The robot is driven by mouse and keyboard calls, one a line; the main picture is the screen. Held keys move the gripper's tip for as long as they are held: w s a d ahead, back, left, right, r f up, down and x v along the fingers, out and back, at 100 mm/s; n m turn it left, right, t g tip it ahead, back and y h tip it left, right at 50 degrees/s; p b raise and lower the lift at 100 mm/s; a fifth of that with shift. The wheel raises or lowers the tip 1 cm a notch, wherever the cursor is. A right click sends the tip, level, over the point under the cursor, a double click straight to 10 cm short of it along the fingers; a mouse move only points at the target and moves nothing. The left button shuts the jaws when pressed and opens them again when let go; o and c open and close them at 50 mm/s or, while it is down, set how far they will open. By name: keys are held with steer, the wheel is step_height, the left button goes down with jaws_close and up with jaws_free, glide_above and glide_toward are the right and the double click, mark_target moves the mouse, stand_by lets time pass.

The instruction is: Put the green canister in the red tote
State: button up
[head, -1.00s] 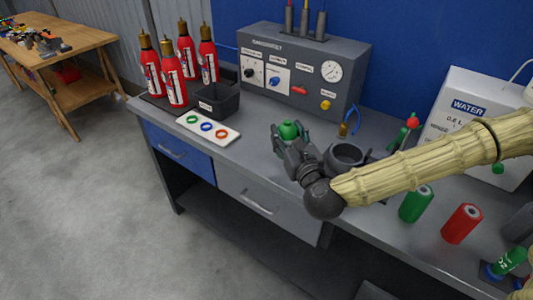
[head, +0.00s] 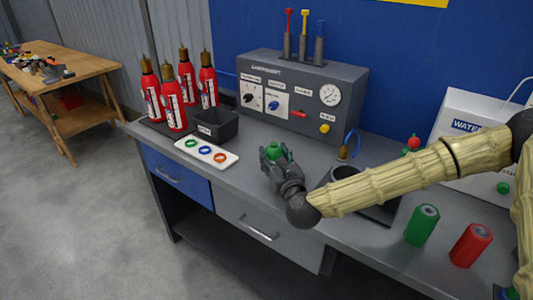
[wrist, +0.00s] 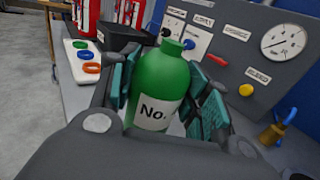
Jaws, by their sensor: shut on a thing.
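The green canister is a rounded green bottle with a white label reading "No." It stands between the teal-padded fingers of my gripper (wrist: 163,95) in the wrist view, where the canister (wrist: 160,82) is roughly upright. In the head view the canister (head: 273,152) shows at the tip of my gripper (head: 277,165), over the front part of the grey bench. My gripper is shut on it. I cannot tell whether its base clears the bench. A small red object (head: 70,101) sits on the lower shelf of the wooden table at far left; I cannot tell if it is the tote.
Red extinguishers (head: 173,106), a dark bin (head: 216,125) and a white ring tray (head: 207,153) stand left of my gripper. A grey control panel (head: 300,95) is behind. Green (head: 422,226) and red (head: 470,246) cylinders stand at right. Floor at left is clear.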

steer(key=shift+w+a+f+p, duration=0.4)
steer(key=shift+w+f, duration=0.25)
steer(key=shift+w, duration=0.45)
steer(key=shift+w+a+f+p, duration=0.45)
steer(key=shift+w+f, duration=0.15)
steer(key=shift+w, duration=0.55)
steer(key=shift+w+a+f+p, duration=0.4)
steer(key=shift+w+f, duration=0.25)
steer(key=shift+w, duration=0.45)
steer(key=shift+d+f, duration=0.1)
steer(key=shift+f, duration=0.05)
steer(key=shift+f, duration=0.1)
steer(key=shift+f+b, duration=0.1)
steer(key=shift+b, duration=0.2)
steer(key=o, duration=1.2)
